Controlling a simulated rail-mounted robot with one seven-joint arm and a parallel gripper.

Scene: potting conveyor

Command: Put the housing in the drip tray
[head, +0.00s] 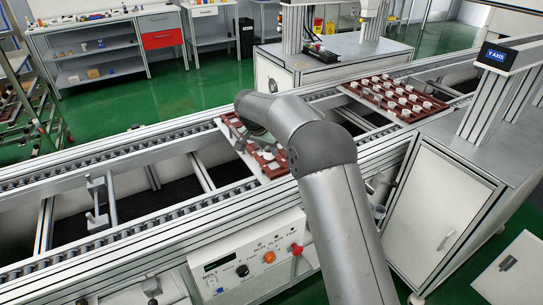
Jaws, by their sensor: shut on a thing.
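A red-brown tray (274,171) on a pale base sits on the near conveyor, with several white pieces in it. My arm covers part of it. A second red-brown tray (373,88) with several round white pieces stands farther right on the conveyor. I cannot tell which thing is the drip tray. My gripper (242,141) is mostly hidden beneath my wrist, over the left end of the nearer tray. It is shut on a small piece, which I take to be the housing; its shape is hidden.
The roller conveyor (100,165) runs across the view, with open gaps between its rails. A control panel (250,262) with knobs is on its near side. Benches and shelves stand behind on green floor.

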